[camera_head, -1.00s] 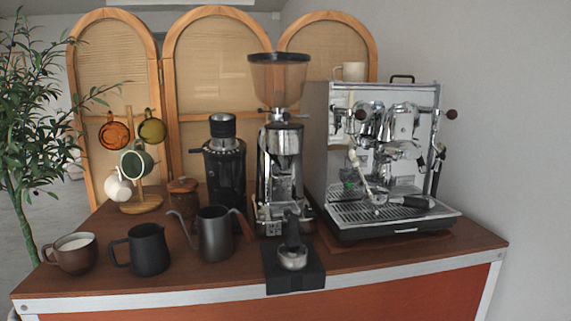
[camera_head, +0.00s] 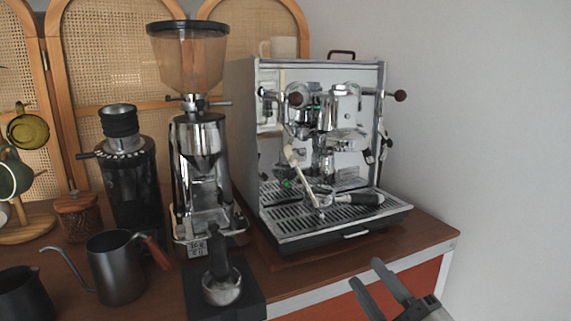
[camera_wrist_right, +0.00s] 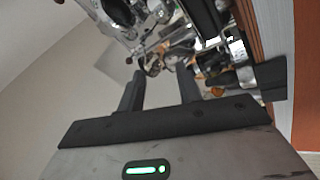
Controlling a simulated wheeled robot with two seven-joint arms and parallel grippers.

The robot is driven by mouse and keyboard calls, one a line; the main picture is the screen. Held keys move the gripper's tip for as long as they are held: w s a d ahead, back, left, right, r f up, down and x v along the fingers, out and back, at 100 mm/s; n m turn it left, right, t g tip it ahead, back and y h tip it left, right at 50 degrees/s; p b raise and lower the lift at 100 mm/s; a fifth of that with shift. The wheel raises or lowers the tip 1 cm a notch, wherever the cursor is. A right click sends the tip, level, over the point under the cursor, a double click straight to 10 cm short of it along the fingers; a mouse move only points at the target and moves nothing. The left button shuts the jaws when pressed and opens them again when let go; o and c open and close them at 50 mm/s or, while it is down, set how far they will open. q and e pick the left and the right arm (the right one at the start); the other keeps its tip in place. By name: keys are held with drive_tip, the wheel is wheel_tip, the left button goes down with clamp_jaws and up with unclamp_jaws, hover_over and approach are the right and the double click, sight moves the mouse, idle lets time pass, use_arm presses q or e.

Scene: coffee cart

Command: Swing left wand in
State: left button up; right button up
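The espresso machine (camera_head: 322,125) stands at the right of the cart. Its left wand (camera_head: 308,183) is a thin tube with a pale grip, slanting down to the right over the drip tray (camera_head: 300,228) in front of the machine. My right gripper (camera_head: 367,274) is at the lower right, in front of the cart's edge, apart from the wand and below it. Its two fingers are spread and empty. In the right wrist view the open gripper (camera_wrist_right: 160,78) points toward chrome machine parts (camera_wrist_right: 150,25); I cannot tell the wand there. My left gripper is not in view.
A tall grinder (camera_head: 200,150) stands left of the machine. A portafilter (camera_head: 220,285) rests on a black mat in front of it. A kettle (camera_head: 117,272) and dark pitcher (camera_head: 25,295) stand further left. Free space lies right of the machine, before the wall.

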drive_tip(key=a+r+n+g+y, duration=0.4)
drive_tip(key=r+n+g+y, duration=0.5)
drive_tip(key=n, duration=1.1)
drive_tip(key=n+h, duration=0.4)
drive_tip(key=n, duration=0.5)
approach(298, 166)
drive_tip(key=shift+t, duration=0.4)
drive_tip(key=p+x, duration=0.1)
drive_tip(key=x, duration=0.5)
drive_tip(key=p+x, duration=0.1)
drive_tip(key=x, duration=0.5)
drive_tip(key=shift+w+a+f, duration=0.1)
drive_tip(key=shift+a+f, duration=0.15)
drive_tip(key=shift+a, duration=0.05)
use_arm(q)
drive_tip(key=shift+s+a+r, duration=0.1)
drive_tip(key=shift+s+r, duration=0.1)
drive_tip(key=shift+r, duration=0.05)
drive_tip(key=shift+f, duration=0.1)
use_arm(e)
clamp_jaws()
